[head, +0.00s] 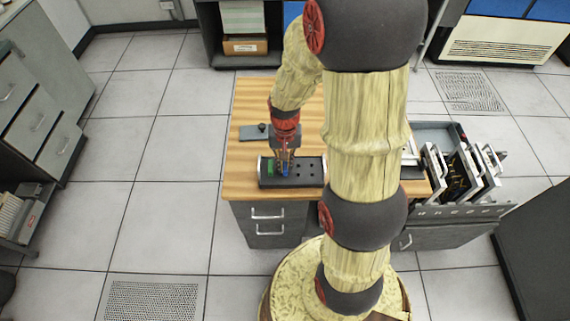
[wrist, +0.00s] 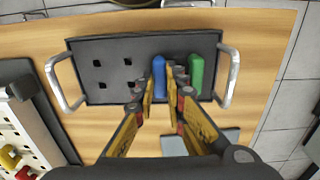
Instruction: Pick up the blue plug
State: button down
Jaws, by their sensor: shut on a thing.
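The blue plug (wrist: 159,78) stands in the dark socket block (wrist: 118,48), between the pads of my gripper (wrist: 161,88) in the wrist view. My gripper is shut on it, with one finger on each side. In the head view my gripper (head: 283,163) points down at the block (head: 312,177), and the blue plug (head: 285,171) shows small at its tips. A green plug (wrist: 195,76) stands in the block just right of my right finger. How deep the blue plug sits in its socket is hidden.
The block has metal side handles (wrist: 229,76) and several empty square holes to the left. It stands on a wooden table (head: 245,104). A grey plate (head: 249,132) lies behind it. An open drawer with card modules (head: 458,175) is at the right.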

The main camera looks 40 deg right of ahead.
aim_at(285, 165)
jog(key=shift+r, duration=0.4)
notch_tip(285, 165, up, 2)
jog(key=shift+r+p, duration=0.25)
jog(key=shift+p, duration=0.55)
jog(key=s+a+r+p, duration=0.1)
jog(key=s+r+p, duration=0.7)
jog(key=s+r, duration=0.6)
jog(key=shift+r+p, duration=0.25)
jog(key=shift+p, duration=0.15)
